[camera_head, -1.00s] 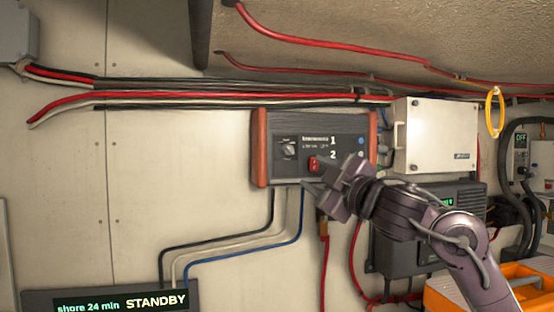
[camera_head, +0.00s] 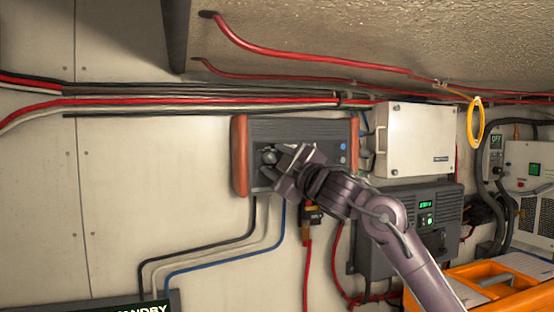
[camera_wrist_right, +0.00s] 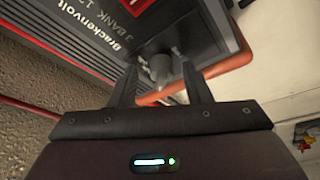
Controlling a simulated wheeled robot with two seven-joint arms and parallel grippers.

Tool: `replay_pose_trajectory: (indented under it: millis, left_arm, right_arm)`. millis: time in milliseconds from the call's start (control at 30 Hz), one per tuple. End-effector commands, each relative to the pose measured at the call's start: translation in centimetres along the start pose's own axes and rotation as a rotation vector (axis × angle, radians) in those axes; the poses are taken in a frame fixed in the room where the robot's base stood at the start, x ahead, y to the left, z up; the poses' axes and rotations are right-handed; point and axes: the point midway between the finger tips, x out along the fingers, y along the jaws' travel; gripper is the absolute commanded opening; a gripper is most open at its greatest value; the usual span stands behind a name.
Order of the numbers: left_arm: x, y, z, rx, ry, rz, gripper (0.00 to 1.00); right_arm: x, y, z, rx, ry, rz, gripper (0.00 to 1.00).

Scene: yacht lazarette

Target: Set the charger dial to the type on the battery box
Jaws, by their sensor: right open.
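The charger (camera_head: 305,130) is a dark grey panel with red-brown end caps, fixed to the wall. In the wrist view its face (camera_wrist_right: 95,30) shows the lettering "Brackenvolt" and "3 BANK". The charger dial (camera_head: 268,155) is a small grey knob on the panel's left part. It also shows in the wrist view (camera_wrist_right: 160,68). My right gripper (camera_head: 280,167) is open at the panel, with the dial between its fingertips. Whether the fingers touch the dial I cannot tell. The gripper hides the panel's lower middle. No battery type label is readable. My left gripper is out of view.
A white box (camera_head: 425,138) and a dark unit with a green display (camera_head: 415,225) sit right of the charger. An orange container (camera_head: 515,300) is at the lower right. Cables (camera_head: 220,100) run above. A yellow loop (camera_head: 475,122) hangs at the right. The wall left of the charger is bare.

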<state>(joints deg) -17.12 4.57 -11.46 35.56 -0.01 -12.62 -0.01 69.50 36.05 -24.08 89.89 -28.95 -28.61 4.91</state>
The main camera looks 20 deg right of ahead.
Motion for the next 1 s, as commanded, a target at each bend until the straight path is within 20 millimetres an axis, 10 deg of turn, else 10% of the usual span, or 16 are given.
replay_pose_trajectory:
  millis: [433,1000]
  left_arm:
    - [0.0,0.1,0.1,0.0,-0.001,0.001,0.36]
    - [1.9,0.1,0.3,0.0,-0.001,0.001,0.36]
  right_arm:
    - [0.0,-0.1,0.0,0.001,0.0,-0.001,0.0]
    - [-0.1,-0.8,0.1,0.193,-0.006,0.062,0.0]
